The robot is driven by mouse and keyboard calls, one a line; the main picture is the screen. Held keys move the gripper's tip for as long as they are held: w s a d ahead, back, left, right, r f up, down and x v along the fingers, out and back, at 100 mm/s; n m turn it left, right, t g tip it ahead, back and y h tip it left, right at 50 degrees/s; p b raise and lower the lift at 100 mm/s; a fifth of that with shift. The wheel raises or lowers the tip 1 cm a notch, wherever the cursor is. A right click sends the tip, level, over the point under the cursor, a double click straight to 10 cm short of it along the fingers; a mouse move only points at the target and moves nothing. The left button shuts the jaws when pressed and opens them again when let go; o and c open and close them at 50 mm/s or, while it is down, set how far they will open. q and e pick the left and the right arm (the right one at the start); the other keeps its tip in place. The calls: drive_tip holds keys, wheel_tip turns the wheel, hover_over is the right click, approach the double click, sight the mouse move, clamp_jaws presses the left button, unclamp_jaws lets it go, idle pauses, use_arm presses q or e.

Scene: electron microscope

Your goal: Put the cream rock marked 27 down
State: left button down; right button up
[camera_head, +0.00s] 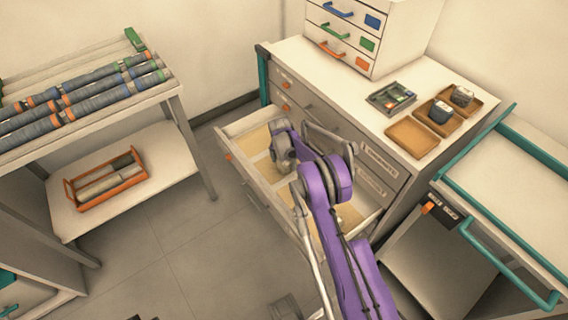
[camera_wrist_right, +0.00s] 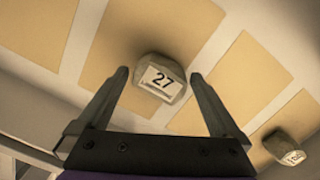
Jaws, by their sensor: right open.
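The cream rock marked 27 (camera_wrist_right: 161,79) shows in the right wrist view, its white label facing the camera. It appears to rest on a tan pad in the open drawer (camera_head: 241,124). My right gripper (camera_head: 284,162) reaches down into that drawer. Its two fingers are open, one on each side of the rock, with gaps visible between fingers and rock. In the head view the gripper and purple arm hide the rock. My left gripper does not show clearly.
A second labelled rock (camera_wrist_right: 289,146) lies on another pad at the lower right of the wrist view. The cabinet top (camera_head: 300,55) holds tan trays (camera_head: 413,137) and a small drawer unit (camera_head: 390,25).

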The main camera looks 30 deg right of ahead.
sight(282, 164)
drive_tip(key=s+a+r+m+p, duration=0.1)
drive_tip(key=s+a+r+m, duration=0.15)
drive_tip(key=r, duration=0.45)
drive_tip(key=s+a+r+m+t, duration=0.1)
drive_tip(key=s+a+r+m, duration=0.15)
drive_tip(key=r, duration=0.55)
drive_tip(key=s+a+r+m+p, duration=0.1)
drive_tip(key=s+a+r, duration=0.15)
drive_tip(key=r, duration=0.45)
drive_tip(key=s+a+r+m+t, duration=0.1)
drive_tip(key=s+a+r+m, duration=0.4)
drive_tip(key=s, duration=0.4)
drive_tip(key=s+a+r+m+t, duration=0.1)
drive_tip(key=s+a+r+m, duration=0.2)
drive_tip(key=s+a+m, duration=0.5)
drive_tip(key=s+f+m+y, duration=0.1)
drive_tip(key=s+f+m, duration=0.2)
drive_tip(key=s, duration=1)
drive_tip(key=shift+m+t, duration=0.4)
drive_tip(key=shift+m, duration=0.7)
drive_tip(key=shift+d+f, duration=0.1)
drive_tip(key=shift+f, duration=0.1)
